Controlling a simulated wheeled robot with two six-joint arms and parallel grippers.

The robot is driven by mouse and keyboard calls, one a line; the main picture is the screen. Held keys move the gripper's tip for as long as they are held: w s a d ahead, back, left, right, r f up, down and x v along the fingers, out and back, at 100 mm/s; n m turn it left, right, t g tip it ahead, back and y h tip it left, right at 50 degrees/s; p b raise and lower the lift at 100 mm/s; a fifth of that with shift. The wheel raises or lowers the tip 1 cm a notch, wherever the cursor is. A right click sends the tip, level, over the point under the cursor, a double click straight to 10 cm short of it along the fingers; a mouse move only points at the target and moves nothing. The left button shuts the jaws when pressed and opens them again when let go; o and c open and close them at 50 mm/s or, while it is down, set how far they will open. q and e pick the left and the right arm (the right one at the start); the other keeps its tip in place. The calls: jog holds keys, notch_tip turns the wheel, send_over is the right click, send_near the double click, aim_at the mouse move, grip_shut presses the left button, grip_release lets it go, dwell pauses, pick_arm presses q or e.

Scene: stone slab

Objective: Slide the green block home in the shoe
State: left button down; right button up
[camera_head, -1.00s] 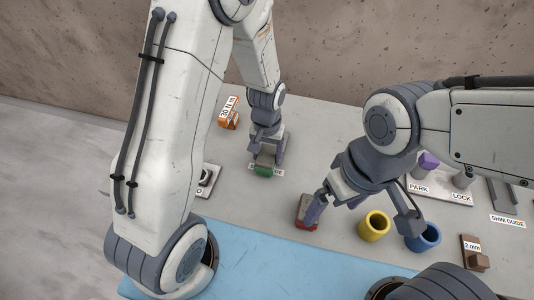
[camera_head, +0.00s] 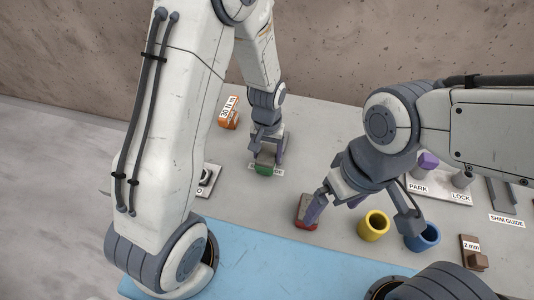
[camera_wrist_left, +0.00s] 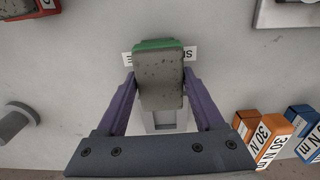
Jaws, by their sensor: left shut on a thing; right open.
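The green block (camera_head: 264,171) shows its green end towards me in the head view. In the left wrist view the green end (camera_wrist_left: 158,44) joins a grey speckled body that lies between the fingers. My left gripper (camera_head: 266,155) is shut on it, with one purple finger on each side in the wrist view (camera_wrist_left: 160,88). A pale slotted piece (camera_wrist_left: 165,122), which may be the shoe, shows below the grey body; how far the block sits in it I cannot tell. A white label is partly hidden behind the block. My right gripper (camera_head: 361,220) is open, fingers spread wide.
A red block (camera_head: 306,212) is by the right gripper's left finger. A yellow cup (camera_head: 374,225) and a blue cup (camera_head: 424,237) stand near it. An orange block (camera_head: 229,118) stands behind left. The PARK/LOCK plate (camera_head: 435,191) and a brown 2 mm piece (camera_head: 472,254) are at right.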

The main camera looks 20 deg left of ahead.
pick_arm(q)
jog(key=shift+w, duration=0.25)
jog(key=shift+w, duration=0.3)
jog(key=shift+w+p, duration=0.65)
jog(key=shift+w, duration=2.45)
dwell(0.5)
jog(key=shift+w, duration=0.35)
jog(key=shift+w, duration=0.2)
grip_release()
